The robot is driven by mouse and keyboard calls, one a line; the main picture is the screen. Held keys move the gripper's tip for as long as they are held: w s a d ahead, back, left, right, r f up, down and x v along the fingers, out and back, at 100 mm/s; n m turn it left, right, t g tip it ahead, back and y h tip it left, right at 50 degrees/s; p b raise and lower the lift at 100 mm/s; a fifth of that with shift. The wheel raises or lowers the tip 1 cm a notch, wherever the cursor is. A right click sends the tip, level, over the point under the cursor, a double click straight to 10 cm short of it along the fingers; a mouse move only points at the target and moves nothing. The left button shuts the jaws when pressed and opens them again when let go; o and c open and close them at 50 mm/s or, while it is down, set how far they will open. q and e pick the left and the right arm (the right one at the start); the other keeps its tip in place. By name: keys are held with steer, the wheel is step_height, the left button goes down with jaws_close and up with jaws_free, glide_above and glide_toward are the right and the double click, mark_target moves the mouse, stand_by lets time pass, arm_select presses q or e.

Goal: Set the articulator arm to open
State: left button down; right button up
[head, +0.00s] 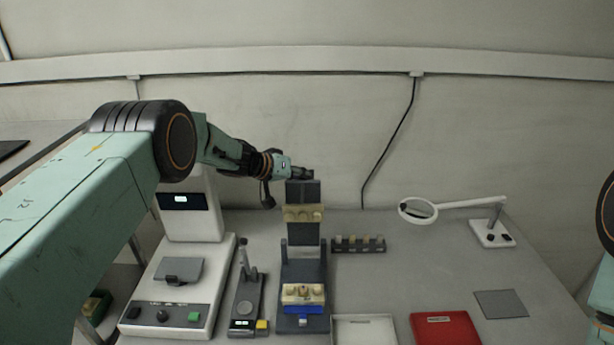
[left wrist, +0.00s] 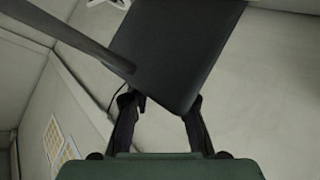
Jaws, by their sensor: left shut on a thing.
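The articulator (head: 290,272) is a dark blue-grey stand with a cream dental model (head: 303,293) low at its front. Its upper arm (head: 304,232) stands up nearly vertical, with a second cream model (head: 303,213) facing forward. My left gripper (head: 303,174) is at the top end of this arm and shut on it. In the left wrist view the arm's dark plate (left wrist: 180,50) fills the upper middle, its edge between the fingers (left wrist: 160,105). My right gripper is out of view.
A white device (head: 195,275) with a display and a small dark instrument (head: 248,300) stand left of the articulator. A small rack (head: 358,246) is to its right. A white tray (head: 364,332), red tray (head: 445,329), grey pad (head: 500,304) and magnifier lamp (head: 493,234) lie further right.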

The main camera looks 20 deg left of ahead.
arm_select(q)
steer(key=shift+s+a+f, duration=0.2)
steer(key=shift+a+f, duration=0.1)
steer(key=shift+f, duration=0.15)
steer(key=c, duration=1.6)
jaws_free()
steer(key=o, duration=0.4)
steer(key=shift+a+r, duration=0.1)
steer(key=shift+a, duration=0.1)
steer(key=shift+w+d+r, duration=0.1)
steer(key=shift+d+r, duration=0.05)
steer(key=shift+d, duration=0.05)
steer(key=v, duration=1.2)
steer(key=shift+a, duration=0.1)
